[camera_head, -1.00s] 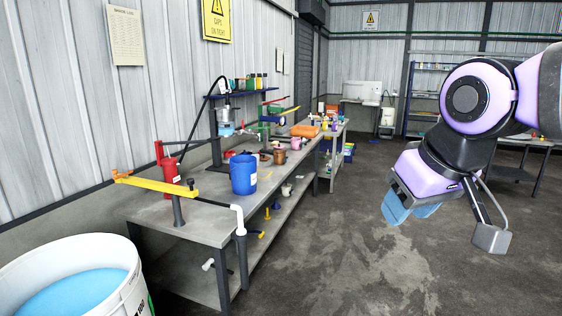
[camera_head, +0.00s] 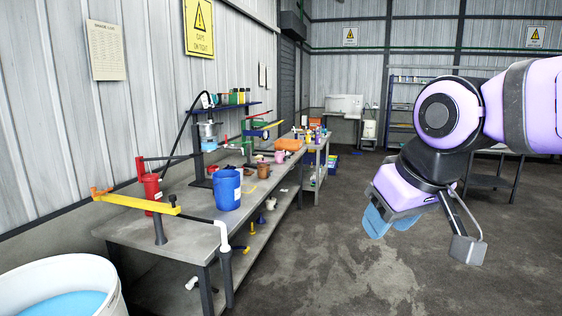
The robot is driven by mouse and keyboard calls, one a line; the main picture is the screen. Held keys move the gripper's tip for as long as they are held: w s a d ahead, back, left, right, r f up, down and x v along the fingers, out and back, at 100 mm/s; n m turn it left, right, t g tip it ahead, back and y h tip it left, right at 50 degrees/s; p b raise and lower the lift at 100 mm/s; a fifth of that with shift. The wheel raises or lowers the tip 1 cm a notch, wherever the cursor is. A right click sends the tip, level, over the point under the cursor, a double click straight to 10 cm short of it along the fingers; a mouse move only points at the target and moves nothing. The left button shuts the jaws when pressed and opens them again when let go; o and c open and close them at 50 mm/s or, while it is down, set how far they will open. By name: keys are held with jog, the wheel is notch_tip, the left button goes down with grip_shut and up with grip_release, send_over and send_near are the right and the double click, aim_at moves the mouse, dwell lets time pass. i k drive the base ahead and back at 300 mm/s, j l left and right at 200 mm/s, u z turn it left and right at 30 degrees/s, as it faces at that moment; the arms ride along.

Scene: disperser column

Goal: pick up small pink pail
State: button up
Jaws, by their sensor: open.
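The small pink pail (camera_head: 281,157) stands on the long grey workbench (camera_head: 185,227) along the left wall. It is small in the picture, far back and beyond the brown cups. My gripper (camera_head: 424,234) is at the right, in the air over open floor, with its fingers spread apart and nothing between them. It is well apart from the pail and much nearer to me.
A blue bucket (camera_head: 227,189) and a brown cup (camera_head: 263,169) stand on the bench nearer than the pail. A yellow bar (camera_head: 137,205) and a white pipe (camera_head: 222,232) stick out at the near end. A white tub (camera_head: 110,285) is at lower left. The floor to the right is clear.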

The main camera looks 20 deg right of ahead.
aim_at(279, 157)
jog(key=i+l+z, duration=0.35)
jog(key=i+z, duration=0.4)
jog(key=i, duration=0.15)
jog(key=i+z, duration=0.2)
jog(key=i, duration=3.35)
jog(key=i+u, duration=0.15)
jog(key=i, duration=0.4)
jog(key=i+l+u, duration=0.1)
jog(key=i, duration=0.45)
jog(key=i+l+u, duration=0.15)
jog(key=i, duration=0.4)
